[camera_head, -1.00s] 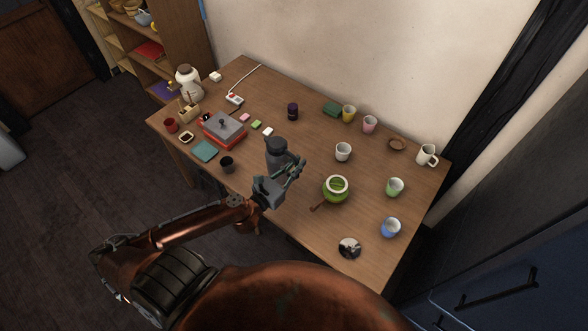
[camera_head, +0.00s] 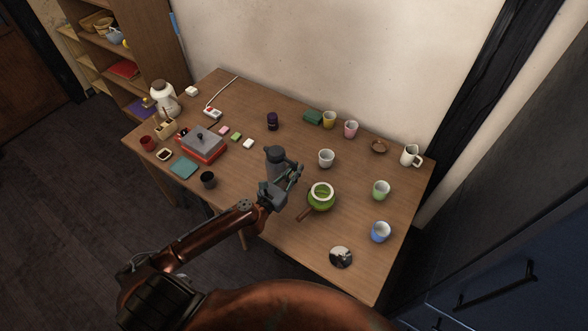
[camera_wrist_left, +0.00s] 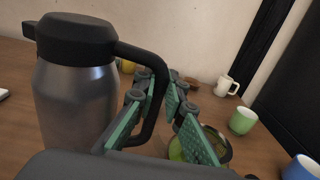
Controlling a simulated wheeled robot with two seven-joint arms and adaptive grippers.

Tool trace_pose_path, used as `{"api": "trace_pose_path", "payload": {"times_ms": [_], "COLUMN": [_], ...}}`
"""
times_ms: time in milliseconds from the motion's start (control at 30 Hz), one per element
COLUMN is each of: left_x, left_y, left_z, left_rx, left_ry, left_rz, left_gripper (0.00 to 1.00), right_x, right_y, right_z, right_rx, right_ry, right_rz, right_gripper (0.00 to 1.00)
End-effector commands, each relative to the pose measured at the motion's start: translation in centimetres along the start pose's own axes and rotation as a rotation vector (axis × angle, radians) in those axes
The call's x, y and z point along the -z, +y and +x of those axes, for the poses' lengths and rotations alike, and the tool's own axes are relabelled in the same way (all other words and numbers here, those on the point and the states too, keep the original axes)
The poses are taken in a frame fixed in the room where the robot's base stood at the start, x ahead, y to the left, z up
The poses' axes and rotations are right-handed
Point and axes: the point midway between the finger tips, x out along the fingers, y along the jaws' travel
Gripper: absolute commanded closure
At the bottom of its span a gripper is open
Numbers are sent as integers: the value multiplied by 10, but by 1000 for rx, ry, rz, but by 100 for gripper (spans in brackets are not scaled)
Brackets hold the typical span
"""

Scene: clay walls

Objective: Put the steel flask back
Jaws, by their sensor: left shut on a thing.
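The steel flask (camera_head: 274,163) has a grey metal body and a dark lid and handle. It is upright over the middle of the table in the head view and stands large at the left of the wrist view (camera_wrist_left: 75,105). My left gripper (camera_head: 291,178) is shut on the flask's handle, with its green finger pads on both sides of the handle in the wrist view (camera_wrist_left: 160,115). The flask's base is hidden, so I cannot tell how far it is above the table. My right gripper is not in view.
A green pot (camera_head: 321,200) with a brown handle stands just right of the gripper. A white cup (camera_head: 326,158) stands behind it and a black cup (camera_head: 208,180) to the left. Several cups line the right side of the wooden table (camera_head: 285,235). A red-based grey box (camera_head: 203,146) is at left.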

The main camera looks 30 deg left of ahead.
Motion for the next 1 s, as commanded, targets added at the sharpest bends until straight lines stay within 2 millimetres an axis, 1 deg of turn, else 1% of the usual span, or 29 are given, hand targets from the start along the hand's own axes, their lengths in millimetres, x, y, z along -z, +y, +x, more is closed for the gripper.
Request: {"api": "trace_pose_path", "payload": {"times_ms": [33,133,367,400,633,867,1000], "left_x": [10,19,18,23,22,22,23], "left_y": [0,0,1,1,0,0,0], "left_z": [0,0,0,-2,-1,-2,-8], "left_rx": [-2,-1,-1,-2,-2,-1,-1], "left_ry": [-1,-2,-3,5,4,4,4], "left_rz": [1,1,3,-3,-2,-2,-3], "left_gripper": [100,100,100,88,72,72,72], "right_x": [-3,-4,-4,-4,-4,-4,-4], "right_y": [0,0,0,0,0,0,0], "right_z": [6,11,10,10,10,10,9], "right_rx": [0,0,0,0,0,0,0], "right_ry": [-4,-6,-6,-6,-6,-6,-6], "right_rz": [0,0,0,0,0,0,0], "right_gripper": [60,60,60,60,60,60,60]}}
